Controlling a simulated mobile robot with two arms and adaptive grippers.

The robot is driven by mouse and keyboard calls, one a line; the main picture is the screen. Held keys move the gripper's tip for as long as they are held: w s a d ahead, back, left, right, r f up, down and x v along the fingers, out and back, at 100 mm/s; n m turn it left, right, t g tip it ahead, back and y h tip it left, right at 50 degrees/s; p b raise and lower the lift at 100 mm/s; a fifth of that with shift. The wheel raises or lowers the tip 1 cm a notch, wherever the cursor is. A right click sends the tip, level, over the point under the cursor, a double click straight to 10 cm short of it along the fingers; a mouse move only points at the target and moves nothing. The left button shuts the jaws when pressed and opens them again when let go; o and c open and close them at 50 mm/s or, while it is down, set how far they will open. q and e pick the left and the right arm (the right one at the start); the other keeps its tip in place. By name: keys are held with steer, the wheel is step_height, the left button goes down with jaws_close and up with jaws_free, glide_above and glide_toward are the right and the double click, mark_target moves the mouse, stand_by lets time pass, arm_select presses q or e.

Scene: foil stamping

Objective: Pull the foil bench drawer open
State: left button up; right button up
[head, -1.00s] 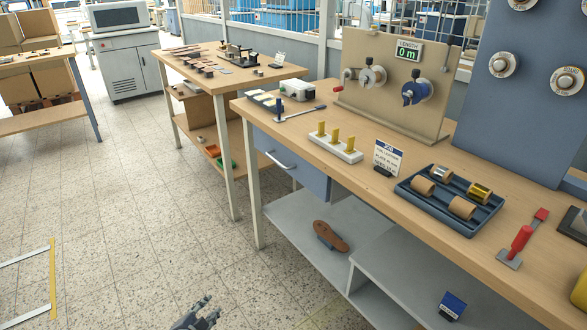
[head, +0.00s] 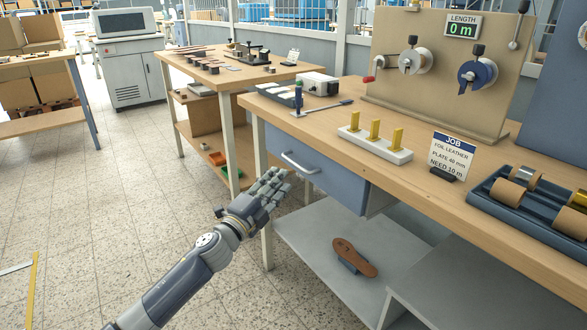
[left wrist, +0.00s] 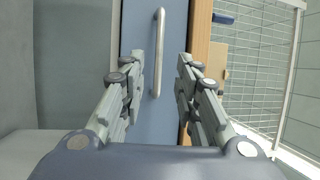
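The foil bench drawer (head: 318,172) has a blue-grey front under the wooden bench top and is closed as far as I can see. Its silver bar handle (head: 299,163) is on the front. My left gripper (head: 276,181) is in front of the drawer, just left of and below the handle, apart from it. In the left wrist view the drawer front (left wrist: 172,110) shows between the two fingers, and the handle (left wrist: 159,50) lies ahead between the fingertips. The left gripper (left wrist: 160,62) is open and empty there. My right gripper is not in view.
The bench top (head: 330,120) carries a white block with yellow pegs (head: 374,145), a job card (head: 452,157) and a roll tray (head: 530,205). A brown sole-shaped item (head: 354,257) is on the grey lower shelf (head: 320,235). Open tiled floor lies at left.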

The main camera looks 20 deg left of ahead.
arm_select(q)
steer(key=x, duration=0.7)
steer(key=shift+w+b, duration=0.4)
steer(key=shift+b, duration=0.05)
steer(key=shift+f, duration=0.1)
jaws_close()
